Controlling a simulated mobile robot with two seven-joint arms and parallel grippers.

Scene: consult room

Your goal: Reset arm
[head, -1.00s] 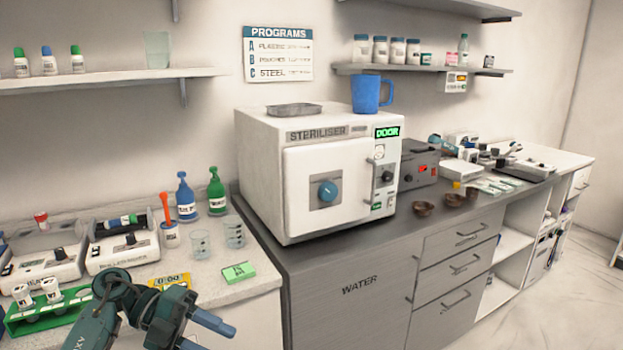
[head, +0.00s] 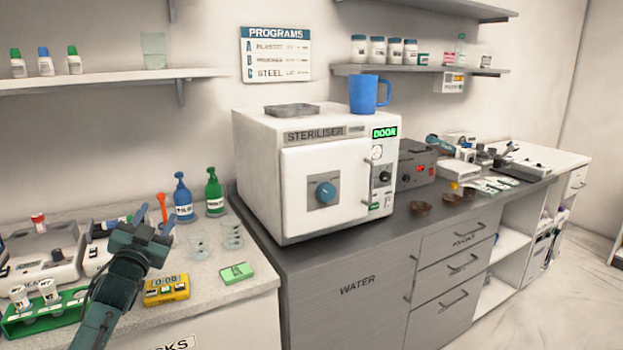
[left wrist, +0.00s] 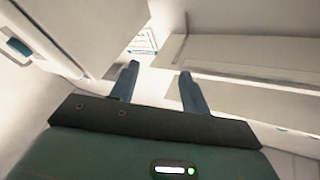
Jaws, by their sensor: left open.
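My left arm comes in from the lower left in the head view. My left gripper (head: 154,217) is raised over the left counter, fingers pointing up and spread apart. It is open and empty, in front of the blue and green bottles. In the left wrist view the two blue fingers (left wrist: 157,86) stand apart with nothing between them. My right gripper is not in view.
The steriliser (head: 315,175) stands on the grey cabinet, with a tray (head: 291,110) and blue mug (head: 364,95) on top. The left counter holds a yellow timer (head: 166,289), green box (head: 236,273), beakers (head: 232,234) and a green rack (head: 45,315). A shelf (head: 110,81) hangs above.

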